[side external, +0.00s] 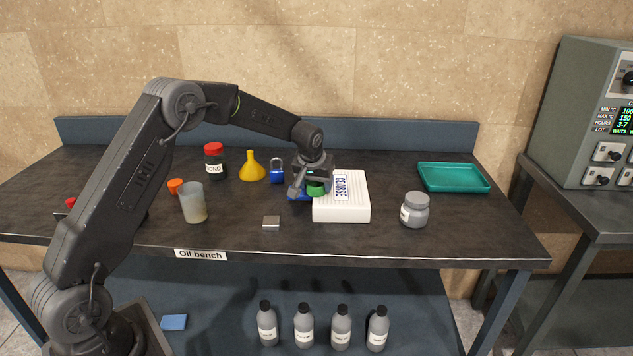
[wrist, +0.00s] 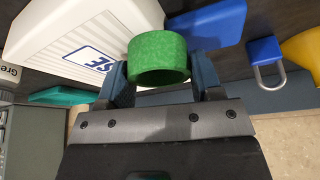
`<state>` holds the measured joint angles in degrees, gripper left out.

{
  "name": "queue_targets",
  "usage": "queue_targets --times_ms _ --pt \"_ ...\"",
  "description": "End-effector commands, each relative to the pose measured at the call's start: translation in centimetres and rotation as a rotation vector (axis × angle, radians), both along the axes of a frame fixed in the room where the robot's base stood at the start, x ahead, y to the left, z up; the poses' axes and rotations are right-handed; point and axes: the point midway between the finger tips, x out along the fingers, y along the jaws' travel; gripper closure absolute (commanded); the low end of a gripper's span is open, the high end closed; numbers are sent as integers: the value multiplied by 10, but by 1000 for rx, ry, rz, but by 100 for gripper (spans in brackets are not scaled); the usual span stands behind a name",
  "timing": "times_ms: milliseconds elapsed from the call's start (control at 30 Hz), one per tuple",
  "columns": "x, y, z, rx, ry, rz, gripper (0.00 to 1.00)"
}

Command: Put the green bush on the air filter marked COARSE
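The green bush (wrist: 158,58) is a short hollow ring held between the two fingers of my gripper (wrist: 160,84) in the wrist view. In the side external view the bush (side external: 318,188) shows under my gripper (side external: 312,186), at the left edge of the air filter. The air filter (side external: 342,213) is a white ribbed block with a label reading COARSE (side external: 341,187). In the wrist view the filter (wrist: 62,28) lies behind and left of the bush, its label partly hidden. I cannot tell whether the bush touches the filter.
A blue block (wrist: 208,24) lies beside the filter, partly under my gripper. A blue padlock (side external: 277,175), yellow funnel (side external: 252,169) and small metal block (side external: 271,223) are to the left. A grey jar (side external: 415,210) and green tray (side external: 453,189) are to the right.

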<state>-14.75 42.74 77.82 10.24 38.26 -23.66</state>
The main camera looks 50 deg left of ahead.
Motion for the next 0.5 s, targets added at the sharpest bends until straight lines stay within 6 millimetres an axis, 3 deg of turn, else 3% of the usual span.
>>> queue_targets --times_ms 200,500 --pt "0 0 0 0 0 0 19" --pt "0 0 4 1 -1 0 18"
